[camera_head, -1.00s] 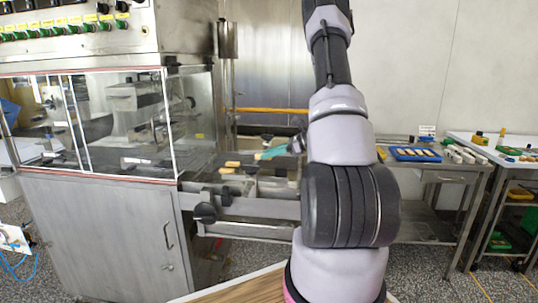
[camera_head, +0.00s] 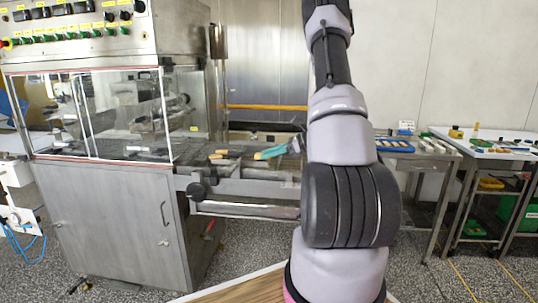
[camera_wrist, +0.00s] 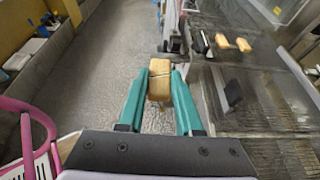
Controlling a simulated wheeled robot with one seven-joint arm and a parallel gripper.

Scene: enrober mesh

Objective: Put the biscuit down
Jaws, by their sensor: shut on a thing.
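My gripper (camera_wrist: 160,88) has two teal fingers in the wrist view, shut on a tan biscuit (camera_wrist: 159,80) between their tips. Below the held biscuit the wrist view shows grey floor, with the mesh belt to its right. In the head view my gripper (camera_head: 278,149) is beside the enrober's outfeed, with the held biscuit (camera_head: 258,156) just showing at its tip. Two other biscuits (camera_wrist: 233,42) lie on the mesh belt (camera_wrist: 265,85); they also show in the head view (camera_head: 219,155). My arm hides part of the belt's right side in the head view.
The enrober cabinet (camera_head: 110,225) with clear guards stands at left. A steel table (camera_head: 425,158) with a blue tray (camera_head: 393,144) stands at right, beside another bench (camera_head: 490,150). A dark knob (camera_head: 196,190) juts from the conveyor frame.

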